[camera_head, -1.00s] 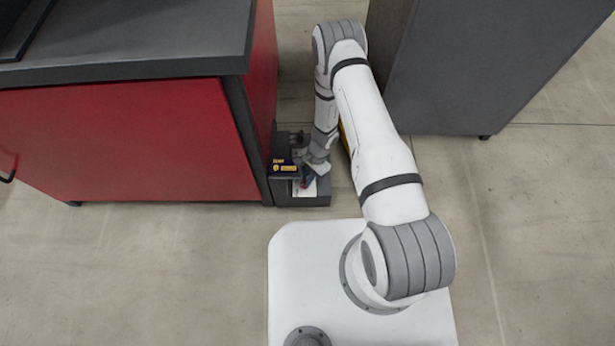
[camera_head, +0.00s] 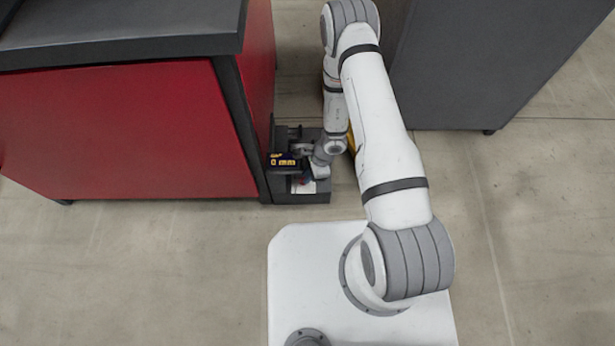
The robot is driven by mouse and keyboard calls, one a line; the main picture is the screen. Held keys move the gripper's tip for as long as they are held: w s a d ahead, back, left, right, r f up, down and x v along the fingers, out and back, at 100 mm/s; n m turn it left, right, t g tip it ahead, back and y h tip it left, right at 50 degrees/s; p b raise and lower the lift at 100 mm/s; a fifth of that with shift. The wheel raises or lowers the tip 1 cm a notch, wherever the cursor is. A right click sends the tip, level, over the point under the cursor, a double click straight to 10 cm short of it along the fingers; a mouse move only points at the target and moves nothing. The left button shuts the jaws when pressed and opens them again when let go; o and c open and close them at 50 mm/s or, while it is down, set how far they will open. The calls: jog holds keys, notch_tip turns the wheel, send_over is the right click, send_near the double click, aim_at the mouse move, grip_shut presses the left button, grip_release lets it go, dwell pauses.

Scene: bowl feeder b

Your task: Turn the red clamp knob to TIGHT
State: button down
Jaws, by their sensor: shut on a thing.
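The dark fixture (camera_head: 314,198) stands on the floor against the right end of the red cabinet. My gripper (camera_head: 306,174) reaches into it from the right and is shut. A small red patch of the clamp knob (camera_head: 305,179) shows at the fingertips, and the gripper appears shut on it. Most of the knob is hidden by the gripper, and its turn position cannot be read. A black sign with yellow lettering (camera_head: 285,161) sits on the fixture's left side, just left of the gripper.
The red cabinet with a dark top (camera_head: 130,135) stands close on the left. A tall grey cabinet (camera_head: 480,65) stands at the upper right. A yellow thing (camera_head: 350,140) shows partly behind my arm. The floor (camera_head: 540,220) at the right is clear.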

jog(key=m+b, duration=0.1)
jog(key=b, duration=0.1)
jog(key=m+t+b, duration=0.1)
jog(key=m+b, duration=0.2)
jog(key=shift+s+f+m+t+b, duration=0.3)
jog(key=shift+s+t+b, duration=0.05)
jog(key=shift+t+b, duration=0.05)
jog(key=m, duration=0.1)
jog(key=m+t+b, duration=0.1)
jog(key=shift+s+r+m, duration=0.2)
jog(key=shift+m, duration=0.1)
jog(key=shift+s+a+r+m+t+h, duration=0.1)
jog(key=shift+m+t+h, duration=0.15)
jog(key=shift+m, duration=0.5)
jog(key=shift+a+m+t+h, duration=0.15)
jog(key=shift+m+t, duration=0.1)
jog(key=shift+m, duration=0.5)
jog(key=c, duration=1.4)
grip_release()
jog(key=shift+c, duration=0.2)
jog(key=shift+d, duration=0.1)
jog(key=p+v, duration=0.3)
jog(key=v, duration=0.4)
jog(key=shift+r, duration=0.35)
